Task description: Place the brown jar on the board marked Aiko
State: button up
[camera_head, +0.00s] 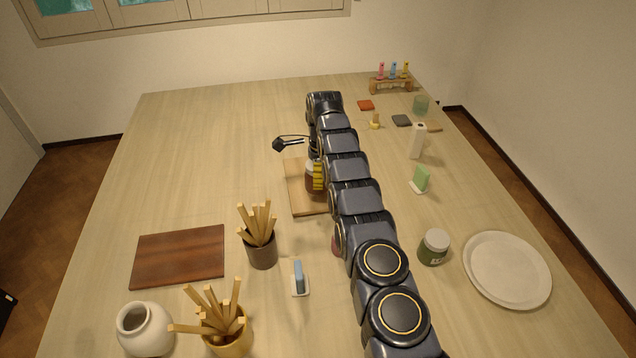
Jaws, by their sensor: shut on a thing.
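The brown jar (309,184) is at the middle of the table, over a light wooden board (301,207), and partly hidden by my arm. My gripper (317,174) points down at the jar and is shut on it; yellow bands show beside the jar. I cannot tell whether the jar's base touches the board or hangs just above it. A darker wooden board (180,257) lies bare at the left. I cannot read a name on either board.
A green jar (433,247), white plate (507,269) and green block (420,179) are at the right. The back left is clear.

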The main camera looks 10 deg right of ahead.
jog(key=shift+w+f, duration=0.15)
jog(key=shift+f, duration=1.55)
jog(key=shift+f, duration=0.1)
jog(key=o, duration=1.2)
jog(key=shift+c, duration=0.2)
